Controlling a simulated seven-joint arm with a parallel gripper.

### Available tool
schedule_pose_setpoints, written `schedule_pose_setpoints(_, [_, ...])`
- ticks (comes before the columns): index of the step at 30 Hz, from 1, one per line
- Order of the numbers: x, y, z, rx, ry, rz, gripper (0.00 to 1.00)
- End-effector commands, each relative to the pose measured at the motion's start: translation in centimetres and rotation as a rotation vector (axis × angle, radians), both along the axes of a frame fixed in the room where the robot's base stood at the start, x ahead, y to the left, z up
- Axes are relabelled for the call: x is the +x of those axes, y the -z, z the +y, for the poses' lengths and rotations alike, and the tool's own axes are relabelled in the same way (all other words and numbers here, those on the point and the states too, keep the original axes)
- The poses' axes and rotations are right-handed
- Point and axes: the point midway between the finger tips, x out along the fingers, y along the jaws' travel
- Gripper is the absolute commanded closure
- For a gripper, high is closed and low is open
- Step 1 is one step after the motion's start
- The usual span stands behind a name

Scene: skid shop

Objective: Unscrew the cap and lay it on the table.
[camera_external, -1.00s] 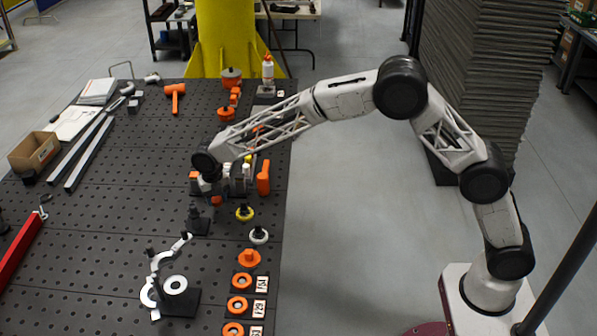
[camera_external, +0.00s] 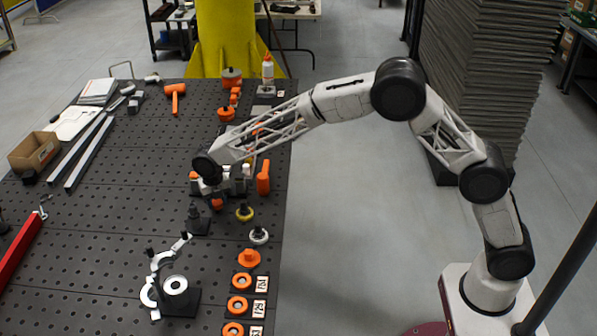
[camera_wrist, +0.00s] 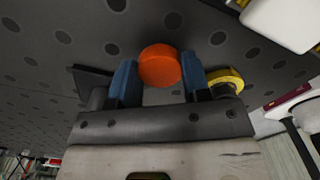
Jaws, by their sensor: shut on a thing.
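An orange round cap (camera_wrist: 159,66) sits between the blue fingertips of my gripper (camera_wrist: 160,82) in the wrist view. My gripper is shut on it. In the external view my gripper (camera_external: 217,198) is low over the middle of the perforated table (camera_external: 110,215), with a bit of orange showing at its tip. Whatever is under the cap is hidden, so I cannot tell whether the cap is still on a thread. A black stand with an upright post (camera_external: 196,222) is just in front of my gripper.
A yellow ring part (camera_external: 244,213), a white ring part (camera_external: 259,236) and an orange knob (camera_external: 249,258) line the right side. An orange upright part (camera_external: 263,177) stands close to my gripper. A white bracket (camera_external: 160,280) is at the front. Bare table lies to the left.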

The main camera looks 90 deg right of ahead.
Motion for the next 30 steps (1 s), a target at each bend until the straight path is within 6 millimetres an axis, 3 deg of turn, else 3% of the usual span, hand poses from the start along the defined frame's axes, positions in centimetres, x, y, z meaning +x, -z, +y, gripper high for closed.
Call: schedule_pose_setpoints(30, [0.0, 1.3, 0.0, 0.000, 0.000, 0.000, 0.81])
